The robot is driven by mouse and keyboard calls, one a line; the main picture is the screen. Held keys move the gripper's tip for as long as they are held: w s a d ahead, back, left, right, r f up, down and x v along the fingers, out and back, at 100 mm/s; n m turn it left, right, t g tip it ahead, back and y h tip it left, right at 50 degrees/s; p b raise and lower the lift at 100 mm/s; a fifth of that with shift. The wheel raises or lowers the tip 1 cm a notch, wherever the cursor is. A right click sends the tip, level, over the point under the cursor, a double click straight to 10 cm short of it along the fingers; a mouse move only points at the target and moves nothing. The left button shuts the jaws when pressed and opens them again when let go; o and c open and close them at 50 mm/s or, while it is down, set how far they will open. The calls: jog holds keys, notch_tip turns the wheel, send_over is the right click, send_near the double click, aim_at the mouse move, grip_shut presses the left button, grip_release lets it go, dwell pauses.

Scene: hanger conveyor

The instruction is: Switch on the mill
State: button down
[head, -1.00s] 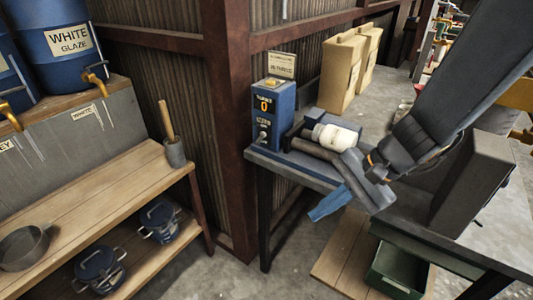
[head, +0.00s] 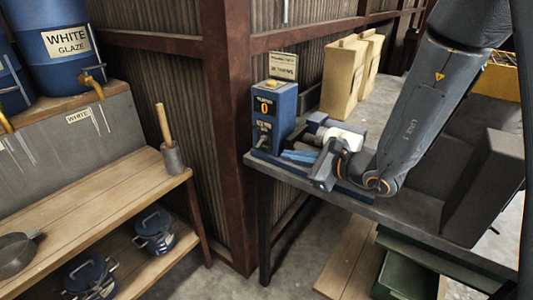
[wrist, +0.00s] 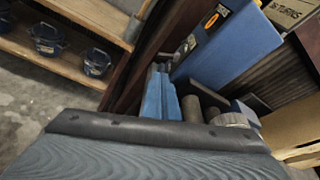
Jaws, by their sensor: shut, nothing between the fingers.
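The mill's blue control box (head: 275,115) stands at the left end of the grey bench, with a display reading 0 and a small switch (head: 262,140) low on its front. It also shows in the wrist view (wrist: 235,45). A white jar (head: 343,138) lies on the mill beside the box; part of it shows in the wrist view (wrist: 230,119).
Beige containers (head: 345,75) stand behind the mill on the bench. A rusty post (head: 228,130) rises just left of the bench. A wooden shelf (head: 90,210) with lidded blue pots (head: 155,230) is at left. A dark box (head: 485,190) sits at right.

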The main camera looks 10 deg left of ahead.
aim_at(266, 152)
jog(key=p+x, duration=0.2)
jog(key=x, duration=0.8)
jog(key=shift+f, duration=0.1)
